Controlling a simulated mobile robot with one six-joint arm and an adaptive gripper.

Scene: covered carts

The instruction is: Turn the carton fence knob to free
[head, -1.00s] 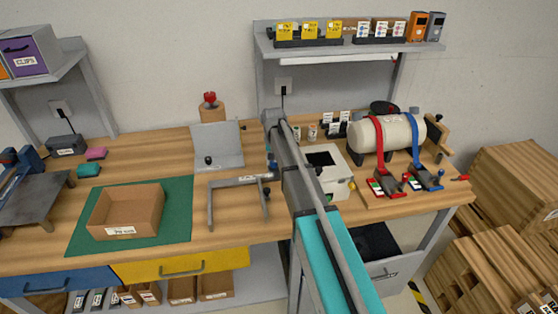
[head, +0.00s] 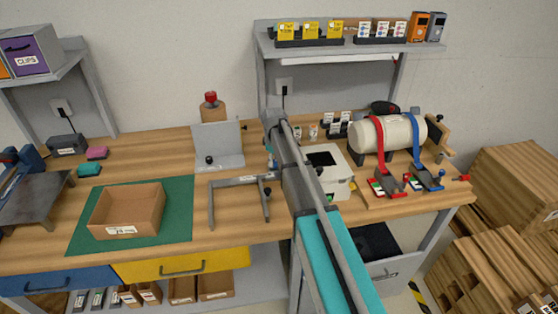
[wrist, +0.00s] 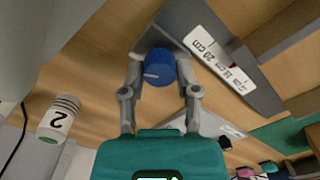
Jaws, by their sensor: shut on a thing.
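The blue carton fence knob (wrist: 160,68) shows in the wrist view, with a short white line on its face pointing to the left of the picture. My gripper (wrist: 160,82) has one finger on each side of the knob and is shut on it. The knob sits at the end of a grey bar (wrist: 240,72) with a white centimetre label. In the head view the grey carton fence (head: 228,182) lies on the table, its right end close to my arm. My arm hides the gripper's hold there. No free or lock mark is readable.
An open brown carton (head: 127,208) stands on a green mat (head: 80,235) left of the fence. A grey upright plate (head: 215,140) stands behind the fence. A white box (head: 335,180) is right of my arm.

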